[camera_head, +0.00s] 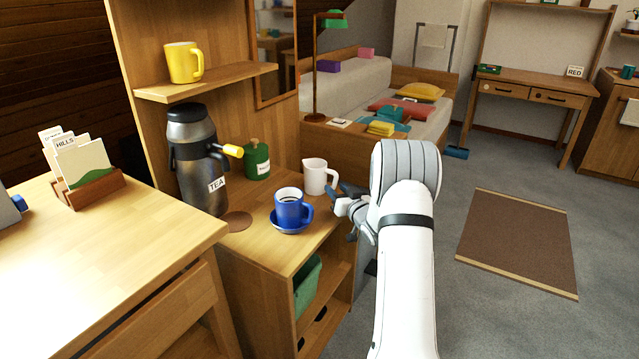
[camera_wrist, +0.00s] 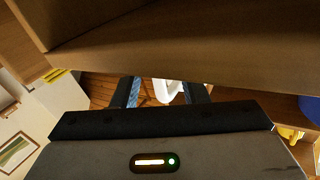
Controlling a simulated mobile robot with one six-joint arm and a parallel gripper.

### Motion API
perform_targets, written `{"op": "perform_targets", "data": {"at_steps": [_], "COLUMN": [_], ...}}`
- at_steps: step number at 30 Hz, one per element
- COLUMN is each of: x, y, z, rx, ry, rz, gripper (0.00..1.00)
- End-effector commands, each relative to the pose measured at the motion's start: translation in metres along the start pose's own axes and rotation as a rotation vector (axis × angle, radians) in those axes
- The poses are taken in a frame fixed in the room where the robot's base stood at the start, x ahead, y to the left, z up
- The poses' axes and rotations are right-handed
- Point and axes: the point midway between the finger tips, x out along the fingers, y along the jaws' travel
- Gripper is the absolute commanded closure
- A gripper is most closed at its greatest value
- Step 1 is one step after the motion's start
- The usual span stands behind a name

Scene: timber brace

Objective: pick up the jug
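The white jug (camera_head: 318,177) stands upright on the wooden cabinet top, behind the blue mug (camera_head: 289,207) on its blue saucer (camera_head: 288,226). My gripper (camera_head: 340,200) is at the right edge of the cabinet top, just right of and in front of the jug. In the wrist view my gripper (camera_wrist: 161,92) has its two dark fingers apart. A white piece that looks like the jug (camera_wrist: 168,92) shows between them, partly cut off by a brown wooden surface. I see no clear contact with the jug.
A dark jug labelled TEA (camera_head: 197,160) and a green canister (camera_head: 257,160) stand behind on the cabinet. A yellow mug (camera_head: 183,62) sits on the shelf (camera_head: 215,80) above. A desk (camera_head: 90,235) with a card holder is at left. The floor to the right is clear around the brown rug (camera_head: 520,240).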

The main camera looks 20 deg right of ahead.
Motion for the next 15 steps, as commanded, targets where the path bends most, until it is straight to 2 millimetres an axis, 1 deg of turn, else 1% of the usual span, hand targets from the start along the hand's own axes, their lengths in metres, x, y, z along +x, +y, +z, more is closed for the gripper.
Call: {"op": "perform_targets", "data": {"at_steps": [1,3,11,15], "x": [0.0067,0.0125,0.0147,0.0144], "y": [-0.0002,-0.0003,0.0001,0.0003], "z": [0.0027,0.0019,0.0010,0.0010], "rx": [0.000,-0.001,0.001,0.000], "ry": [0.000,0.000,-0.002,-0.002], "rz": [-0.001,-0.001,0.001,0.002], "gripper": [0.60,0.60,0.60,0.71]}}
